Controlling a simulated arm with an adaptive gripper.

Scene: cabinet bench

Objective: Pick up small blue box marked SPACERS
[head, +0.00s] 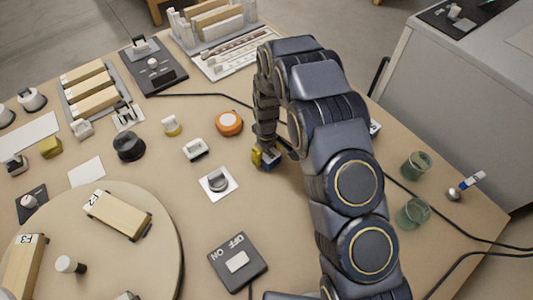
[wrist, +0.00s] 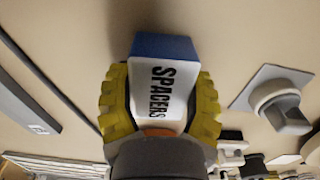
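The small blue box (wrist: 165,47) has a white face marked SPACERS, turned toward the wrist camera. My gripper (wrist: 161,95) has one yellow finger pad on each side of the box, and both pads look pressed against it. In the head view a little of the blue box (head: 270,163) shows below my gripper (head: 265,157), near the middle of the bench. My arm hides part of that spot. I cannot tell whether the box touches the bench top.
A square plate with a grey knob (head: 218,184) and an orange round thing (head: 229,123) stand to the left. An ON/OFF switch box (head: 238,262) lies nearer. Two green cups (head: 415,165) and dark cables are to the right. A round board (head: 150,255) fills the lower left.

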